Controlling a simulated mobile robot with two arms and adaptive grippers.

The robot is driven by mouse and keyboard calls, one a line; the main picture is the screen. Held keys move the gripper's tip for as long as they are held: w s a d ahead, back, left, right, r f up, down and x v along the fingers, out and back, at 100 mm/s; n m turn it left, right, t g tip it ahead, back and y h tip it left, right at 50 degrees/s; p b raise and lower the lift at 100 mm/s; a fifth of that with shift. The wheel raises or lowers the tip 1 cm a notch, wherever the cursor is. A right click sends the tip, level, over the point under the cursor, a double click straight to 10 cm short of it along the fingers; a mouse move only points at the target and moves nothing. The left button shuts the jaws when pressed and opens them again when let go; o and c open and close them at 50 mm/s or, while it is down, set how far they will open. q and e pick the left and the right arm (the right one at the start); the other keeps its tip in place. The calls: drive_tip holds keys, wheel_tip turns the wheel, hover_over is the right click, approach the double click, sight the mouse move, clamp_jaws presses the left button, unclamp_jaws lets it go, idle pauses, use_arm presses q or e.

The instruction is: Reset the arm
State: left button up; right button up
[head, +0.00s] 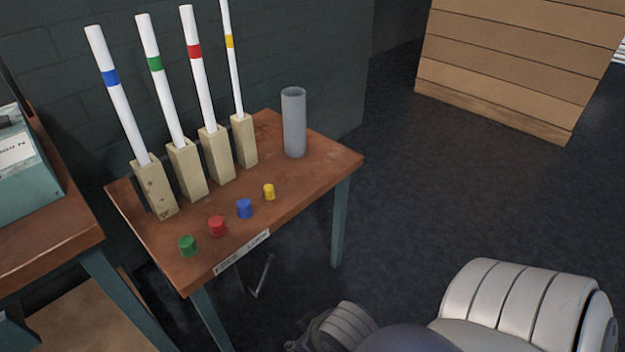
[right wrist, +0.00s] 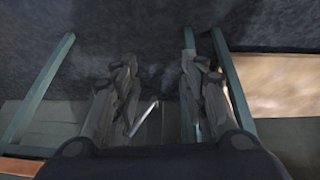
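My right arm (head: 525,305) comes in at the bottom right of the head view, in front of the small brown table (head: 205,255). My right gripper (right wrist: 158,75) shows in the right wrist view with its two dark fingers well apart. It looks open, and I see nothing clasped between the fingers. A thin metal rod (right wrist: 143,117) shows in the gap, apparently beyond the fingers. My left gripper is not in view.
White tubes with coloured bands (head: 120,120) stand in wooden blocks (head: 187,172) on the table. A grey cylinder (head: 293,125) and coloured caps, including a yellow one (head: 269,192), stand beside them. A bench (head: 50,230) is at left.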

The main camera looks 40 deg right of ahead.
drive_tip(key=s, duration=0.1)
drive_tip(key=s+a+g, duration=0.1)
drive_tip(key=s, duration=0.1)
drive_tip(key=shift+f+n, duration=0.1)
drive_tip(key=shift+n, duration=0.3)
drive_tip(key=shift+w, duration=0.1)
